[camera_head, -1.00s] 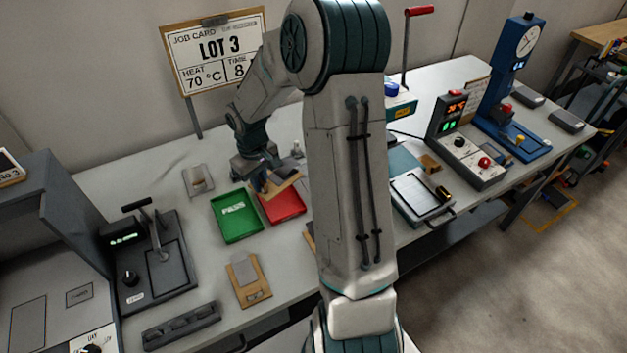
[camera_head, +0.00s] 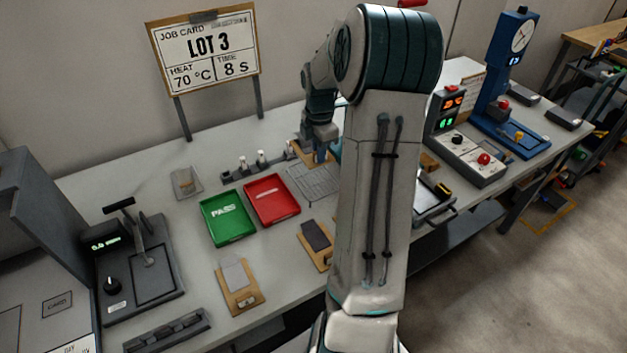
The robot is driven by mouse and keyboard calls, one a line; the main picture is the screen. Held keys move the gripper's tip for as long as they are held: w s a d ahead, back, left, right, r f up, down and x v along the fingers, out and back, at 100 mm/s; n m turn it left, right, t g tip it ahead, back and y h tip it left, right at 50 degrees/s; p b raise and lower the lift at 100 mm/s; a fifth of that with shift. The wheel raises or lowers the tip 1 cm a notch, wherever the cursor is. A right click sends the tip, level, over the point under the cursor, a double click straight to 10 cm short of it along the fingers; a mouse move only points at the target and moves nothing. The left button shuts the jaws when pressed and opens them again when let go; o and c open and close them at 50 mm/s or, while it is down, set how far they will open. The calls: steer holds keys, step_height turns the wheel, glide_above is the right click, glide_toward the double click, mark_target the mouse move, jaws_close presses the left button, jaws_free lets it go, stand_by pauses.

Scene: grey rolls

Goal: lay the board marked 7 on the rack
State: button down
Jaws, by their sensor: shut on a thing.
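My gripper (camera_head: 321,146) is shut on a tan board (camera_head: 304,154), partly hidden by the gripper and my arm. No number on it can be read. The board is at the back edge of the wire rack (camera_head: 312,184); I cannot tell whether it touches the rack. The front part of the rack is bare, and my arm hides its right side. Two other tan boards lie in front on the bench: one with a light grey piece (camera_head: 235,275) and one with a dark piece (camera_head: 316,236). Their numbers cannot be read either.
A green PASS tray (camera_head: 228,217) and a red tray (camera_head: 271,200) lie left of the rack. Several small bottles (camera_head: 261,158) stand behind them. A dark press (camera_head: 139,268) is at the left, and a control box (camera_head: 466,150) is at the right.

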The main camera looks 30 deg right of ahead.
mark_target(320, 188)
steer(key=shift+s+d+f, duration=0.1)
steer(key=shift+d, duration=0.15)
steer(key=shift+n, duration=0.3)
step_height(320, 188, down, 10)
steer(key=shift+r+p, duration=0.15)
steer(key=shift+p, duration=0.25)
steer(key=shift+f, duration=0.2)
steer(key=c, duration=1.5)
jaws_free()
steer(key=shift+o, duration=0.2)
steer(key=shift+r, duration=0.15)
